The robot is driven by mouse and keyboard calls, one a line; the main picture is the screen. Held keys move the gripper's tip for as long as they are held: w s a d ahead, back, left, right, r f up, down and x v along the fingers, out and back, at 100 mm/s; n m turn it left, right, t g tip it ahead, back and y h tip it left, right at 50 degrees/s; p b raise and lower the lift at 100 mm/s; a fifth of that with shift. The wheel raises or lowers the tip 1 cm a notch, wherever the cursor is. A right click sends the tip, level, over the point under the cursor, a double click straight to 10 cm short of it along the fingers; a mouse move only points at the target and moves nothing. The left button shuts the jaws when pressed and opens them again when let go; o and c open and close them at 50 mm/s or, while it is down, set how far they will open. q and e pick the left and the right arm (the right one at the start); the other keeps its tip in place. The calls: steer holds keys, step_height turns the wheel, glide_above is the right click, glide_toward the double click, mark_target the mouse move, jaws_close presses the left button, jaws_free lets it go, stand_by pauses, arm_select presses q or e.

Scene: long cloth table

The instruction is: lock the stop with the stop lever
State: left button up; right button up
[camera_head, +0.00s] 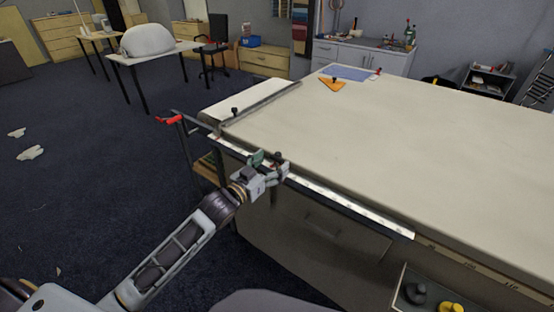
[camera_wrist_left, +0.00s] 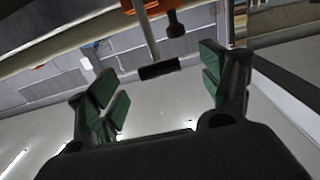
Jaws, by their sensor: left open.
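In the left wrist view, a pale metal bar with a black end piece (camera_wrist_left: 160,70), which looks like the stop lever, shows ahead of my left gripper. It comes from an orange part (camera_wrist_left: 140,6) at the top edge, beside a dark knob (camera_wrist_left: 175,25). My left gripper (camera_wrist_left: 163,95) is open, its green-padded fingers on either side with nothing between them; the black end appears beyond the gap. In the head view, this gripper (camera_head: 269,157) is over the rail (camera_head: 335,197) on the table's front edge. It hides whatever part of the stop is there.
The long cloth table (camera_head: 410,140) is mostly bare. A red handle (camera_head: 168,119) sticks out at its left end, near a crossbar (camera_head: 262,103). An orange triangle (camera_head: 332,84) lies at the far side. An open drawer (camera_head: 445,290) with dark and yellow items is at the lower right.

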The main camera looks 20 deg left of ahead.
mark_target(275, 160)
arm_select(q)
steer(key=shift+x, duration=1.6)
arm_select(e)
steer(key=shift+w+a+r, duration=0.15)
steer(key=shift+w+r, duration=0.05)
steer(key=shift+w, duration=0.45)
steer(key=shift+s, duration=0.1)
